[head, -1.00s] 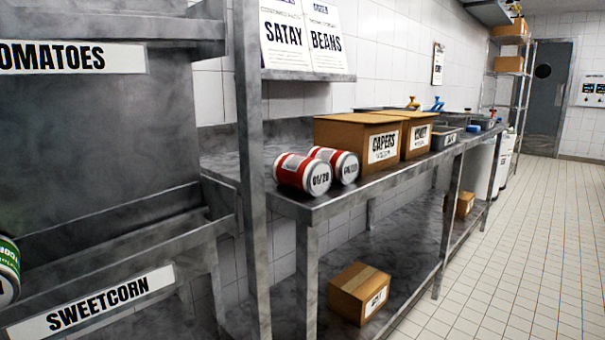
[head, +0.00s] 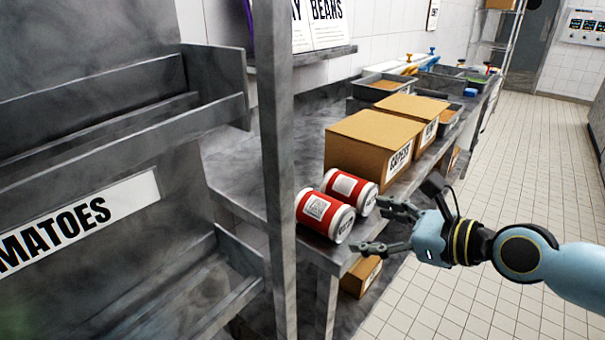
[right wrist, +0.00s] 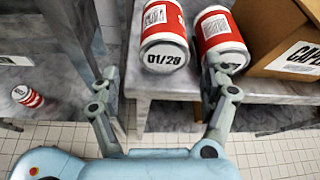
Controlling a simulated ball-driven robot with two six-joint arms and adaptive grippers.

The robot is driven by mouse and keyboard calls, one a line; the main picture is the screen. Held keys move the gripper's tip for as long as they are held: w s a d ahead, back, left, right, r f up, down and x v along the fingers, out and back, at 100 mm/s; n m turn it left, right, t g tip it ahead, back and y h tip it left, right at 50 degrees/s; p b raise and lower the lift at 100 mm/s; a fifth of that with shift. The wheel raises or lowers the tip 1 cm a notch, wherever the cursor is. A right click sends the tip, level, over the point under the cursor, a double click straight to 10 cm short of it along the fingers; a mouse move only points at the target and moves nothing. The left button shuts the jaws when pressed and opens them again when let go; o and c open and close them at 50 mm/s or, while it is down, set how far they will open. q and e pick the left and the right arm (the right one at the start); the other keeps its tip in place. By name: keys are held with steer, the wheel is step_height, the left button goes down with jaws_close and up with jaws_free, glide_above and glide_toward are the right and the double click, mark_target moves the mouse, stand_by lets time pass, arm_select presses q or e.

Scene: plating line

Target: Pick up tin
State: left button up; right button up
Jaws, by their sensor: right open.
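Two red and white tins lie on their sides at the near end of the steel counter (head: 232,187). My right gripper (head: 368,228) is open and empty just off the tins' ends. In the right wrist view its fingers (right wrist: 165,95) are spread, the right one overlapping the farther tin's end. My left gripper is not in view.
Cardboard boxes (head: 366,142) stand right behind the tins, with metal trays (head: 383,88) farther along. A steel post (head: 277,150) and the tomatoes rack (head: 90,205) stand left. Another red tin (right wrist: 27,96) lies low at left in the right wrist view. The tiled floor at right is clear.

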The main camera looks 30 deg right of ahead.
mark_target(346, 219)
steer(key=shift+w+a+f+b, duration=0.15)
steer(key=shift+w+f+b, duration=0.2)
steer(key=shift+w+b, duration=0.3)
steer(key=x, duration=0.2)
steer(key=shift+w+f+b, duration=0.2)
steer(key=shift+w+b, duration=0.1)
steer(key=shift+w, duration=0.05)
steer(key=shift+w+a+f, duration=0.15)
steer(key=shift+w+a, duration=0.05)
steer(key=shift+w, duration=0.25)
steer(key=b+x, duration=0.1)
steer(key=x, duration=0.3)
steer(key=shift+w+f, duration=0.1)
steer(key=shift+w, duration=0.2)
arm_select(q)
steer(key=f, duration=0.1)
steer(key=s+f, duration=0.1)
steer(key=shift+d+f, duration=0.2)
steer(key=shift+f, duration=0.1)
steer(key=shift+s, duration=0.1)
arm_select(e)
steer(key=shift+c, duration=0.2)
steer(key=c, duration=1.2)
steer(key=shift+c, duration=0.2)
